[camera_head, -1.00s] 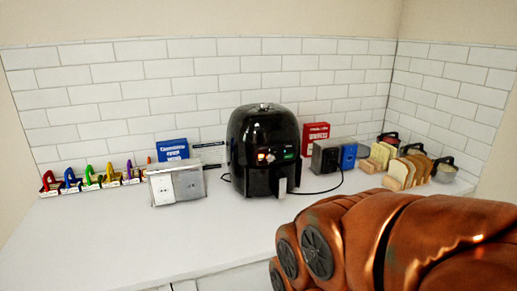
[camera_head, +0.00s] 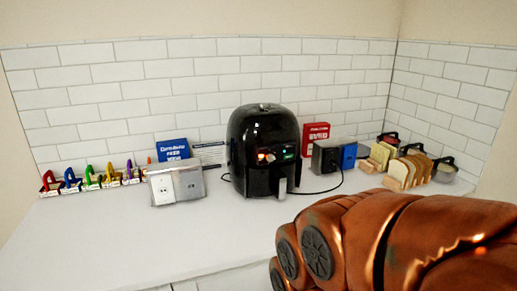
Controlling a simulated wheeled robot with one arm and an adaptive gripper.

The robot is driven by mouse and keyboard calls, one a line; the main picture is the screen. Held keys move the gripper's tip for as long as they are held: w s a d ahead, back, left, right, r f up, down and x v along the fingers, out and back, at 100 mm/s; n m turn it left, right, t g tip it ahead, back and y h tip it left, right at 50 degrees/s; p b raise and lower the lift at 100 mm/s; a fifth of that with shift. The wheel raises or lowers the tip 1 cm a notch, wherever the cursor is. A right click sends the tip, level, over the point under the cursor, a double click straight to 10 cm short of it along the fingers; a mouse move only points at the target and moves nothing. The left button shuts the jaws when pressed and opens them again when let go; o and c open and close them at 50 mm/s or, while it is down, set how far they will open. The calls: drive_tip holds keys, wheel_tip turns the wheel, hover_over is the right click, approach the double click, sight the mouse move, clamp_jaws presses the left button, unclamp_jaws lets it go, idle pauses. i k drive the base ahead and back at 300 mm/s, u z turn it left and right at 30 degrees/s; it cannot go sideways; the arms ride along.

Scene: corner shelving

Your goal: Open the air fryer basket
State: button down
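The black air fryer (camera_head: 262,135) stands upright on the white counter, a little right of the middle of the head view. Its basket front (camera_head: 262,180) faces me and looks closed, with a pale grey handle (camera_head: 283,188) sticking out low at the front. Small lit marks show on its front panel. A copper-coloured part of my arm fills the lower right and lies in front of the counter. My gripper is not in view, so I cannot see where it is relative to the handle.
A grey socket box (camera_head: 176,184) stands left of the fryer. A dark box (camera_head: 325,157) and a bread rack (camera_head: 408,171) stand to the right. Several coloured clamp-like items (camera_head: 90,177) line the left back. The front left counter (camera_head: 150,240) is clear.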

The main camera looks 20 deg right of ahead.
sight(263, 167)
drive_tip(key=k, duration=1.25)
drive_tip(key=u, duration=0.6)
drive_tip(key=i, duration=1)
drive_tip(key=z, duration=0.55)
